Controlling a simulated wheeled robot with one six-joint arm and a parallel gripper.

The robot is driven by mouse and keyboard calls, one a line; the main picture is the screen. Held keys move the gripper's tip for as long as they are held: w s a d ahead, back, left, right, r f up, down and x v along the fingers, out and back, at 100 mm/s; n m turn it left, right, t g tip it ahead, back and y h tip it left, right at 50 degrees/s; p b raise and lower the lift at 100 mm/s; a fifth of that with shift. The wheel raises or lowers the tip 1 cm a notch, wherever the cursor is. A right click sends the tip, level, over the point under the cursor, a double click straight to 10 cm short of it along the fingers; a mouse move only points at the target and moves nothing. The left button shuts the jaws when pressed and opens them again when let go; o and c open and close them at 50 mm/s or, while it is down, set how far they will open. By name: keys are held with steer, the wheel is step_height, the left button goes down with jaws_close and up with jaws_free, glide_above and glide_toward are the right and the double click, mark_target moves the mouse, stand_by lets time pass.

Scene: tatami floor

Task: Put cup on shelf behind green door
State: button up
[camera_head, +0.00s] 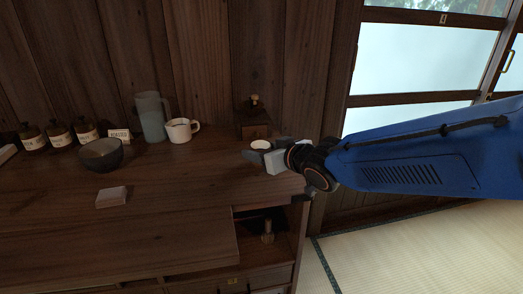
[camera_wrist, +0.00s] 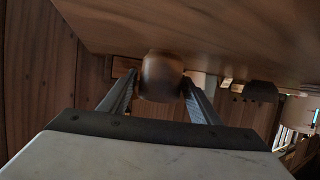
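A small round brown cup (camera_wrist: 161,78) is between the two fingers of my gripper (camera_wrist: 160,84) in the wrist view. The fingers lie close against its sides, and my gripper looks shut on it. In the head view the cup (camera_head: 261,144) shows only its pale rim, at my gripper (camera_head: 258,151) over the right end of the wooden counter. I cannot tell whether the cup is lifted or touches the counter. No green door is clearly in view.
On the counter (camera_head: 165,185) stand a dark bowl (camera_head: 100,154), a white mug (camera_head: 181,131), a grey-green pitcher (camera_head: 152,117), several brown bottles and a small pale block (camera_head: 111,197). An open compartment (camera_head: 262,222) shows below the counter.

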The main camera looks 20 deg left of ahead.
steer(key=shift+r, duration=0.1)
steer(key=shift+d+r, duration=0.1)
steer(key=v, duration=1.1)
steer(key=shift+s+d+r, duration=0.15)
steer(key=shift+s+d, duration=0.1)
steer(key=shift+s, duration=0.1)
steer(key=w+d+f+m+t+h, duration=0.1)
steer(key=w+d+f+m+h, duration=0.3)
steer(key=d, duration=1)
steer(key=d+m+t+h, duration=0.25)
steer(key=d+h, duration=0.25)
steer(key=d, duration=0.9)
steer(key=s+d+f+m+g+h, duration=0.35)
steer(key=s+d, duration=0.45)
steer(key=d, duration=0.3)
steer(key=s+d+f+g, duration=0.1)
steer(key=s+f, duration=0.1)
steer(key=s, duration=0.4)
steer(key=s+d+f+g+y, duration=0.1)
steer(key=s+d+f+g, duration=0.1)
steer(key=s, duration=0.4)
steer(key=shift+d+f+m, duration=0.2)
steer(key=shift+f+m, duration=0.2)
steer(key=shift+f, duration=0.4)
